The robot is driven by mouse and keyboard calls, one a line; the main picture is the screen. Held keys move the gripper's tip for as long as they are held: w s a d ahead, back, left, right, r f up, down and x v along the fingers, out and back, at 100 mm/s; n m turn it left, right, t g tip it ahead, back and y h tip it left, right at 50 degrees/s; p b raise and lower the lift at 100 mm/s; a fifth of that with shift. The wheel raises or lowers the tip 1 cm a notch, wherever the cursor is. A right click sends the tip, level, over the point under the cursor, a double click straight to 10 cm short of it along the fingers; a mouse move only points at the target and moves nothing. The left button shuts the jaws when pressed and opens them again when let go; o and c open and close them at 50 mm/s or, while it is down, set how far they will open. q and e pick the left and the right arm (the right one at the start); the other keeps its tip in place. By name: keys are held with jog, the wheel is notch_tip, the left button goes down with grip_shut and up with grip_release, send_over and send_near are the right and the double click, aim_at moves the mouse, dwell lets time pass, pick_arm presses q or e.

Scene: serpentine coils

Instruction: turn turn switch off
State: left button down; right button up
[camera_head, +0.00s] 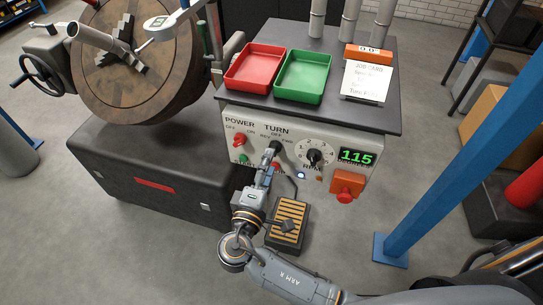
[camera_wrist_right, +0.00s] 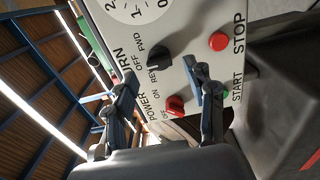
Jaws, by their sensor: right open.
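The TURN switch is a black knob (camera_head: 275,147) on the front panel of a grey control box, with REV, OFF and FWD printed around it. It also shows in the right wrist view (camera_wrist_right: 160,60). I cannot clearly tell which mark it points at. My right gripper (camera_head: 269,157) is in front of the TURN switch. In the right wrist view its fingers (camera_wrist_right: 160,72) are apart, with the knob showing in the gap between them. I cannot tell whether they touch it. My left gripper is not in view.
A red POWER knob (camera_head: 239,140) is left of the TURN switch. A black RPM dial (camera_head: 314,157) and a green display (camera_head: 357,156) reading 115 are right. A red STOP button (camera_wrist_right: 218,41) and green START button (camera_wrist_right: 225,93) are close by. A foot pedal (camera_head: 288,222) lies below.

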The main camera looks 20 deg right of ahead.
jog(key=v, duration=0.8)
jog(key=shift+s+a, duration=0.2)
jog(key=s+d+f+n+g+y+p, duration=0.1)
jog(key=s+d+f+g+y, duration=0.1)
jog(key=f, duration=0.8)
jog(key=s+d+f+n+g+y, duration=0.1)
jog(key=s+f+g+y, duration=0.15)
jog(key=f, duration=0.85)
jog(key=s+d+f+g+y+p, duration=0.1)
jog(key=d+f+g, duration=0.15)
jog(key=f, duration=0.75)
jog(key=s+d+f+m+g+y, duration=0.1)
jog(key=s+d+f+m+g, duration=0.1)
jog(key=s+f, duration=0.3)
jog(key=s+d+f+m+g+y+p, duration=0.1)
jog(key=s+d+f+m, duration=0.3)
jog(key=s, duration=0.9)
jog(key=s+d+f+m+g+y+p, duration=0.1)
jog(key=s+d+f+m+g+y, duration=0.1)
jog(key=s+f, duration=0.6)
jog(key=s+d+m+g, duration=0.1)
jog(key=s+m+g, duration=0.1)
jog(key=shift+d+m, duration=0.4)
jog(key=shift+f+y, duration=0.1)
jog(key=shift+y, duration=0.15)
